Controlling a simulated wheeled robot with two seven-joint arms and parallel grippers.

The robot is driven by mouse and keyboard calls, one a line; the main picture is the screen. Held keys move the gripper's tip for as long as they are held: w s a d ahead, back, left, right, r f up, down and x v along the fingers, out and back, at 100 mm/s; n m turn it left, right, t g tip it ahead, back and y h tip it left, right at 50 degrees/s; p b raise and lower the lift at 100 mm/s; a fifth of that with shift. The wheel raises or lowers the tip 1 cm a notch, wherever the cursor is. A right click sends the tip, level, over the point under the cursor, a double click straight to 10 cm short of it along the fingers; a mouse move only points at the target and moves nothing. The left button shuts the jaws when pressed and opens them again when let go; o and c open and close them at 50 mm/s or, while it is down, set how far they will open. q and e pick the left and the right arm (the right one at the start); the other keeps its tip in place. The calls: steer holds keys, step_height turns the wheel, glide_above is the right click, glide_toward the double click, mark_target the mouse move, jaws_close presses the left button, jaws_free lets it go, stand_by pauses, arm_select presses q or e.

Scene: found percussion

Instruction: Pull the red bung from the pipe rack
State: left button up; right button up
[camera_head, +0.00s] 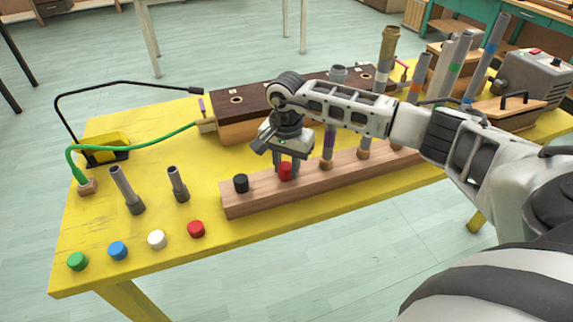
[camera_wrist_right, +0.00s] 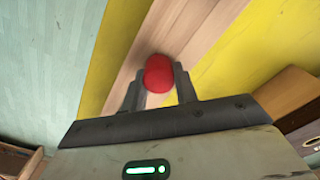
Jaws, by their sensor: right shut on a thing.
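The pipe rack (camera_head: 330,178) is a long pale wooden block near the front of the yellow table. A red bung (camera_head: 285,172) is at the rack's left part, beside a black bung (camera_head: 241,183). My right gripper (camera_head: 287,163) comes down from above and is shut on the red bung. In the right wrist view the red bung (camera_wrist_right: 159,73) shows between the two fingers, with the wooden rack (camera_wrist_right: 172,35) behind it. Whether the bung is seated or slightly raised I cannot tell. My left gripper is not in view.
Loose green (camera_head: 77,261), blue (camera_head: 118,250), white (camera_head: 157,239) and red (camera_head: 196,229) caps lie at the front left. Taller pipes (camera_head: 329,140) stand in the rack to the right. A dark-topped wooden box (camera_head: 250,104) is behind.

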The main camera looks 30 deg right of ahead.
mark_target(287, 164)
steer(key=shift+r+p, duration=0.65)
steer(key=shift+r, duration=0.45)
steer(key=shift+r, duration=0.3)
steer(key=shift+r+p, duration=1)
steer(key=shift+r, duration=0.55)
